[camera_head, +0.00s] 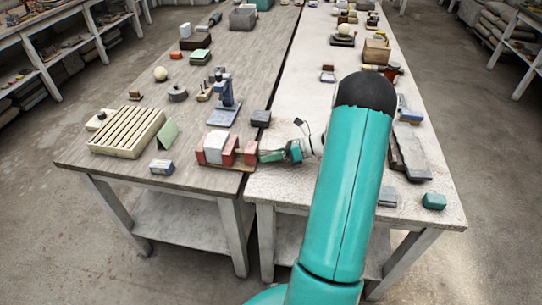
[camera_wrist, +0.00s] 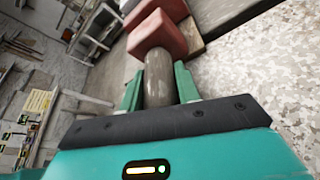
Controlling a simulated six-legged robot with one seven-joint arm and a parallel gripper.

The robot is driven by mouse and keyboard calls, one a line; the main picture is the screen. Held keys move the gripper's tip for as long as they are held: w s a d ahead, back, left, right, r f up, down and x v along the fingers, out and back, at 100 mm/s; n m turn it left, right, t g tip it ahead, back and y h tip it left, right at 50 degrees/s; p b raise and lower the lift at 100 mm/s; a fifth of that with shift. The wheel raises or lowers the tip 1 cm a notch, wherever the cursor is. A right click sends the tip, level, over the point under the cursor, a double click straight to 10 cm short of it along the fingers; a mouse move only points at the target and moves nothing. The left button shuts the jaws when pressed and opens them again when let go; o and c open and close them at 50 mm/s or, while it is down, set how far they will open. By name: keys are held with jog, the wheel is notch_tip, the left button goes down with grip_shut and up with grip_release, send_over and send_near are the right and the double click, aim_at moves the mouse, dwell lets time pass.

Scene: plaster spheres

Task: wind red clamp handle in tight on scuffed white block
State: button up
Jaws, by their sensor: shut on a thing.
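The clamp has several red blocks (camera_head: 228,157) on a low wooden base (camera_head: 237,167) at the front edge of the left table. The white block (camera_head: 214,145) stands between its red parts; scuffs are too small to tell. My gripper (camera_head: 268,156) is at the clamp's right side, level with it. In the wrist view my gripper (camera_wrist: 158,72) has its teal fingers shut on both sides of a worn grey-brown round handle (camera_wrist: 158,85). The handle runs into a red block (camera_wrist: 156,34) of the clamp. The contact at the white block is hidden in the wrist view.
A blue upright tool (camera_head: 225,95) and a dark block (camera_head: 261,118) stand behind the clamp. A gap separates the two tables.

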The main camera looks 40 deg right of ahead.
jog(key=shift+r, duration=0.1)
jog(key=o, duration=0.7)
jog(key=v, duration=1.3)
jog(key=shift+s+d+r, duration=0.15)
jog(key=shift+s+d, duration=0.1)
jog(key=shift+d, duration=0.05)
